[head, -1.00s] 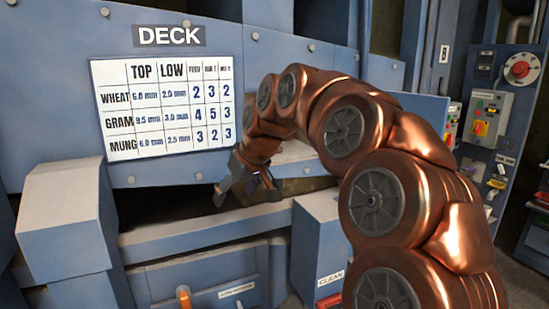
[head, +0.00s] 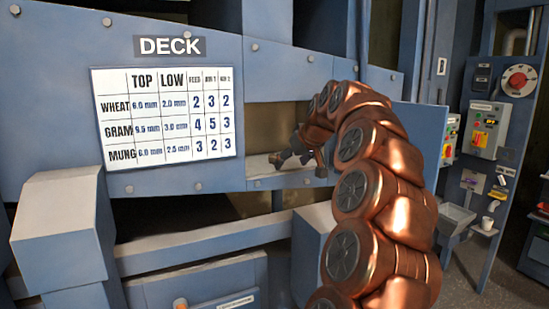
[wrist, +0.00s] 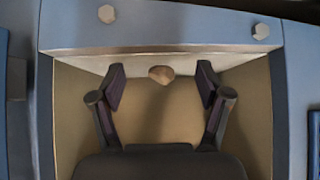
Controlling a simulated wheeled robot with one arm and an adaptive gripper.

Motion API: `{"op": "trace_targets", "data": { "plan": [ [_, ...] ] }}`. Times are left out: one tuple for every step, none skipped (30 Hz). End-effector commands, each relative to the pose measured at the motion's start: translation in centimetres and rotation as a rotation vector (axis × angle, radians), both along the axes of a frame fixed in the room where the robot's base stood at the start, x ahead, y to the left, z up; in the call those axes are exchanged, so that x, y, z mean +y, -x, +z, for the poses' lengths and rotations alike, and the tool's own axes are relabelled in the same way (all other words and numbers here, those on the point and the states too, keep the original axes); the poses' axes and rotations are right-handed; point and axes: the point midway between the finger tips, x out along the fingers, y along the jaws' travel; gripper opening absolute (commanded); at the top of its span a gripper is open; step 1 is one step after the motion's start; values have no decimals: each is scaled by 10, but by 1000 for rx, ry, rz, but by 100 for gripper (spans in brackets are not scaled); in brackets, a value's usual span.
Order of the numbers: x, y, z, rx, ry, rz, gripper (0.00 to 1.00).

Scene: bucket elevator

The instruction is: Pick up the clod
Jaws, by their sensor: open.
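The clod (wrist: 161,74) is a small brown lump in the wrist view, lying at the pale ledge at the top of a tan recess. My gripper (wrist: 161,90) is open, with one dark finger to each side of the clod and visible gaps between. The clod touches neither finger in this view; how far ahead of the fingertips it lies is hard to tell. In the head view my gripper (head: 298,158) is at the opening right of the DECK chart, and I cannot make out the clod there.
The blue machine front with its DECK chart (head: 166,118) stands left of my gripper. A blue box-shaped cover (head: 60,215) juts out at lower left. Control panels with a red knob (head: 519,80) stand at right. Bolts (wrist: 261,31) dot the panel around the recess.

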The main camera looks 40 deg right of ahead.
Motion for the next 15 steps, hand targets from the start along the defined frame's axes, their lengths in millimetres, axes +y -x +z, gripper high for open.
{"op": "trace_targets", "data": {
  "plan": [
    [-2,-7,1,2,-1,0,76],
    [-3,-10,2,2,-1,0,76],
    [-5,-14,2,1,0,-1,76],
    [-6,-17,3,1,0,-1,76],
    [-6,-20,2,0,1,-1,76],
    [-7,-23,2,0,1,0,76],
    [-7,-25,2,0,1,1,76],
    [-8,-27,1,0,1,1,76],
    [-8,-28,1,1,0,1,76],
    [-8,-29,0,0,1,1,76],
    [-8,-30,0,1,0,1,76],
    [-9,-31,0,1,0,1,76],
    [-9,-32,0,1,0,1,76],
    [-9,-33,0,1,0,1,76],
    [-10,-35,0,2,-1,1,76]
  ]
}}
